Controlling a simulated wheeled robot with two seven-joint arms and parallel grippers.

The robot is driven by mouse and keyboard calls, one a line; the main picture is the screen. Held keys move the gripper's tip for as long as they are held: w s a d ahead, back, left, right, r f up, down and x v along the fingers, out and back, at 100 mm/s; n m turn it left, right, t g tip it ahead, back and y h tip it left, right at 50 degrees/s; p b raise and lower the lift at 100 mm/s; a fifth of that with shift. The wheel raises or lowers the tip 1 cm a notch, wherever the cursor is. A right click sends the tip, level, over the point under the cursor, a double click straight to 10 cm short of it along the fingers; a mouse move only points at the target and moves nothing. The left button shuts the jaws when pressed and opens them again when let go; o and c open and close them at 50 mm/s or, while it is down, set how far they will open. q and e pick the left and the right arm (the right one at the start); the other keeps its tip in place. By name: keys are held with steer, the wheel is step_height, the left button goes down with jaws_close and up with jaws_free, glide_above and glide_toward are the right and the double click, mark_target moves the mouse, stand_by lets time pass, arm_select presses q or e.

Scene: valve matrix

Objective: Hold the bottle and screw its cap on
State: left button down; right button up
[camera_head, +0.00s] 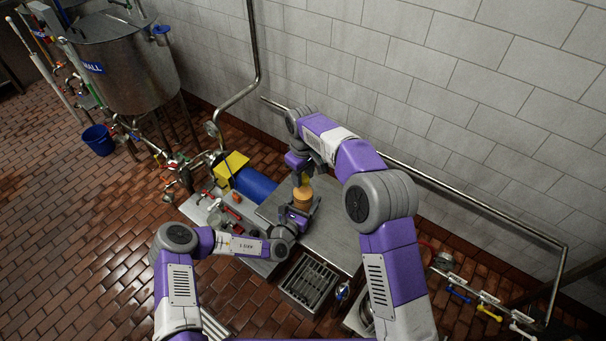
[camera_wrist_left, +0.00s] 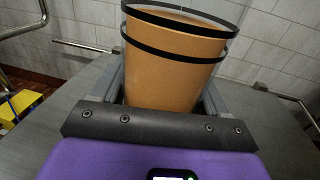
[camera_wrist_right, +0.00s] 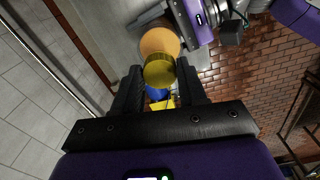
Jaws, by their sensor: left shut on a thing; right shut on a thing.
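The orange bottle (camera_head: 303,198) stands upright over the metal table's left part. My left gripper (camera_head: 300,212) is shut on its body from the front. In the left wrist view the bottle (camera_wrist_left: 172,75) fills the space between the fingers and shows black rings near its top. My right gripper (camera_head: 301,176) is above the bottle, pointing down. In the right wrist view it is shut on a yellow cap (camera_wrist_right: 159,72), with the orange bottle (camera_wrist_right: 160,41) just beyond. Whether cap and bottle touch is hidden; the fingers mostly cover the cap in the head view.
A blue cylinder with a yellow box (camera_head: 232,168) lies left of the grippers. The metal tabletop (camera_head: 325,237) is clear to the right. A grated drain (camera_head: 310,284) is in front. A tiled wall and a pipe rail (camera_head: 480,207) run behind my right arm.

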steer(key=o, duration=1.2)
steer(key=shift+o, duration=0.2)
step_height(320, 180, up, 12)
arm_select(q)
jaws_free()
steer(key=v, duration=0.7)
steer(key=shift+s+a, duration=0.15)
steer(key=shift+s, duration=0.15)
arm_select(e)
steer(key=shift+r, duration=0.15)
